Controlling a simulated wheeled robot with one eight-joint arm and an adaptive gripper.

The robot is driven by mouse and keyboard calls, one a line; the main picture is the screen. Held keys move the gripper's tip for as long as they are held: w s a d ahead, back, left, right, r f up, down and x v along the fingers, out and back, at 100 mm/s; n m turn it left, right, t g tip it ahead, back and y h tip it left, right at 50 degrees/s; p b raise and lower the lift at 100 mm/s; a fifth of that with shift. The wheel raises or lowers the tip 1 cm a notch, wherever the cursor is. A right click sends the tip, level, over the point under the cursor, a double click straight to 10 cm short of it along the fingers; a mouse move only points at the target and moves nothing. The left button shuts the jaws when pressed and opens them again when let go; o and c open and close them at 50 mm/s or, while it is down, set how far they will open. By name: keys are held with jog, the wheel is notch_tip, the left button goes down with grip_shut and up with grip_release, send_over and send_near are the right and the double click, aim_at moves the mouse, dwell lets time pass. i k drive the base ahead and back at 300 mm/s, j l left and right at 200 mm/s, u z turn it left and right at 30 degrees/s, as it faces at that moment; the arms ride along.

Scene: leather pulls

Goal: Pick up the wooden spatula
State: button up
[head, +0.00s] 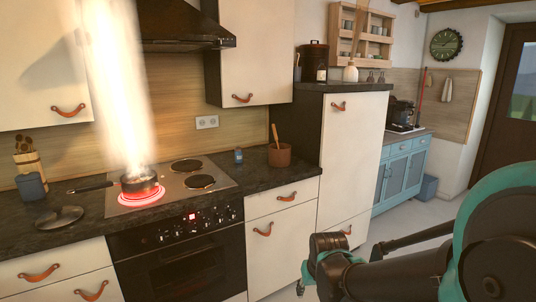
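A wooden handle (275,135) sticks up, tilted, out of a brown pot (279,155) on the dark counter right of the stove. It may be the wooden spatula; its lower part is hidden inside the pot. My arm (400,275) reaches in from the lower right, in front of the cabinets. Its far end, around my gripper (305,283), is low in the picture, well below and apart from the pot. The fingers are too small and cut off to tell whether they are open or shut.
A saucepan (139,186) steams on a glowing red burner, its handle pointing left. A lid (58,217) lies left of it. A utensil block (29,168) stands at far left. A small blue jar (239,156) is left of the brown pot. A tall cabinet (350,160) rises to the right.

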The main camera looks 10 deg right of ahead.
aim_at(274, 132)
jog(key=i+j+u, duration=0.15)
jog(key=u, duration=0.35)
jog(key=i+u, duration=0.1)
jog(key=u, duration=0.5)
jog(key=l+z, duration=0.1)
jog(key=z, duration=0.3)
jog(key=i+l+z, duration=0.1)
jog(key=z, duration=0.35)
jog(key=i+z, duration=0.15)
jog(key=z, duration=0.25)
jog(key=i+z, duration=0.1)
jog(key=z, duration=0.35)
